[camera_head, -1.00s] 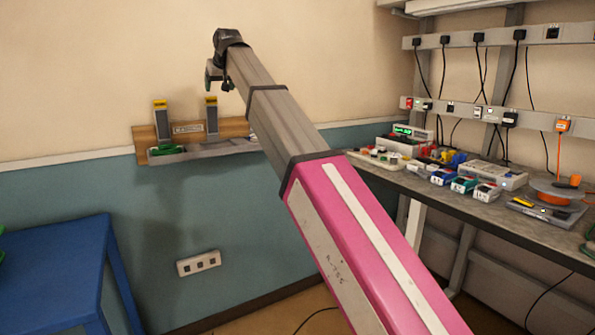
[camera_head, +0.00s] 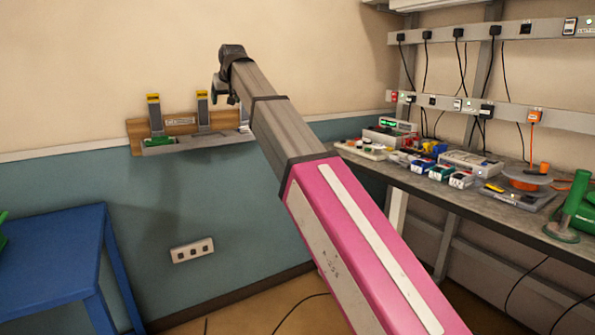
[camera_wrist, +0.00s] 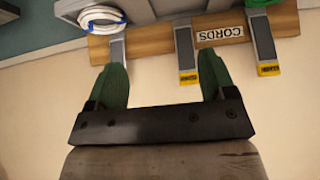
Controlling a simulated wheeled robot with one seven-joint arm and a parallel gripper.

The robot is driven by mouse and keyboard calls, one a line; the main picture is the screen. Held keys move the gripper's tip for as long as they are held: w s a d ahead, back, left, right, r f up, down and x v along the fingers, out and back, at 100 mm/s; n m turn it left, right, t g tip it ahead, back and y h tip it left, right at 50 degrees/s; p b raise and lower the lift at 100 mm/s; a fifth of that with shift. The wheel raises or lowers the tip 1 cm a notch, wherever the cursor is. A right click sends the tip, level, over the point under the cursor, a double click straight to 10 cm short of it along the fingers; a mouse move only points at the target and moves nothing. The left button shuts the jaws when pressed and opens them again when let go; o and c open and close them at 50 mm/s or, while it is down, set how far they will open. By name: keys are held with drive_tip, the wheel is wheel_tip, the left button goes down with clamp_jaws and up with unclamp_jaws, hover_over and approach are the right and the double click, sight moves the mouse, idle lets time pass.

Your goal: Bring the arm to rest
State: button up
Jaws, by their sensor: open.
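My arm (camera_head: 285,125) stretches up and away across the head view, with pink and grey links. My gripper (camera_head: 221,92) is at its far end, in front of the wall near the cord rack (camera_head: 135,137). In the wrist view my gripper (camera_wrist: 163,68) has two green fingers spread wide apart, with nothing between them. The rack's wooden board (camera_wrist: 150,44), labelled CORDS, lies beyond the fingers there. A white coiled cord (camera_wrist: 100,15) hangs at the upper left and a green cord (camera_wrist: 268,68) at the right, both apart from the fingers.
A workbench (camera_head: 415,195) with several small devices and an orange spool (camera_head: 528,178) stands on the right. Power strips (camera_head: 470,103) with plugged cables run above it. A blue table (camera_head: 50,250) stands at left. A wall socket (camera_head: 192,250) and some floor lie between.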

drive_tip(key=s+d+f+m+g+h, duration=0.1)
drive_tip(key=d+f, duration=0.7)
drive_tip(key=f, duration=0.5)
drive_tip(key=s+d+f+m+g+h, duration=0.1)
drive_tip(key=d+f, duration=0.7)
drive_tip(key=f, duration=0.4)
drive_tip(key=s+d+f+m+g+h, duration=0.1)
drive_tip(key=d+f, duration=0.7)
drive_tip(key=f, duration=0.5)
drive_tip(key=s+d+f+m+g, duration=0.1)
drive_tip(key=s+d+f+g, duration=0.1)
drive_tip(key=s+d+f, duration=0.8)
drive_tip(key=s+d+f+m+g, duration=0.1)
drive_tip(key=s+d+f+g, duration=0.1)
drive_tip(key=s+d+f, duration=0.8)
wheel_tip(320, 180, down, 5)
drive_tip(key=s, duration=0.2)
drive_tip(key=shift+s+r+m+h, duration=0.2)
drive_tip(key=shift+s+m+h, duration=0.2)
